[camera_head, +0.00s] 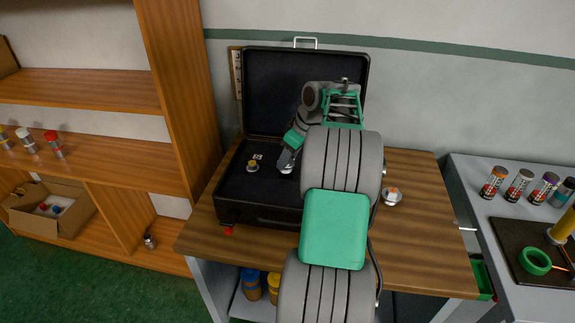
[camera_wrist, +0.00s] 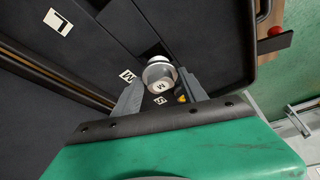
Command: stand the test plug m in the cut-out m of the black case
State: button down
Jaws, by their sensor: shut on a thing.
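The black case (camera_head: 262,214) stands open on the wooden table, with its lid (camera_head: 262,75) raised at the back. My gripper (camera_head: 287,164) reaches down inside it. In the wrist view my gripper (camera_wrist: 161,92) is shut on the test plug m (camera_wrist: 160,85), a pale silvery plug marked M, between its two fingers. The plug is close beside the M label. The cut-out m is not clearly visible, and I cannot tell whether the plug is in it.
A yellow-topped plug (camera_head: 252,167) stands in the case left of my gripper. Several cans (camera_head: 519,184) stand on the grey bench at right. The table's right part is mostly clear.

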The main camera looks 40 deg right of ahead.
aim_at(290, 162)
jog(key=f, duration=0.3)
jog(key=shift+w+d+f, duration=0.1)
jog(key=shift+w+f, duration=0.15)
jog(key=shift+f, duration=0.1)
jog(key=c, duration=0.6)
grip_release()
jog(key=shift+s+r, duration=0.1)
jog(key=shift+r, duration=0.05)
jog(key=p+v, duration=0.2)
jog(key=v, duration=1)
jog(key=w+a+r+m, duration=0.1)
jog(key=a, duration=1)
jog(key=w+a+r, duration=0.1)
jog(key=w+a, duration=0.1)
jog(key=a, duration=0.8)
jog(key=shift+m+g+h, duration=0.4)
jog(key=shift+m+h, duration=0.2)
jog(key=shift+m, duration=0.3)
jog(key=s+a+f, duration=0.2)
jog(key=s+a, duration=0.3)
jog(key=s+a+f, duration=0.3)
jog(key=s+a, duration=0.2)
jog(key=a, duration=0.1)
jog(key=s+a+f, duration=0.3)
jog(key=s+a, duration=0.2)
jog(key=shift+s+a+f+b, duration=0.15)
jog(key=shift+s+a+b, duration=0.05)
jog(key=shift+a+b, duration=0.1)
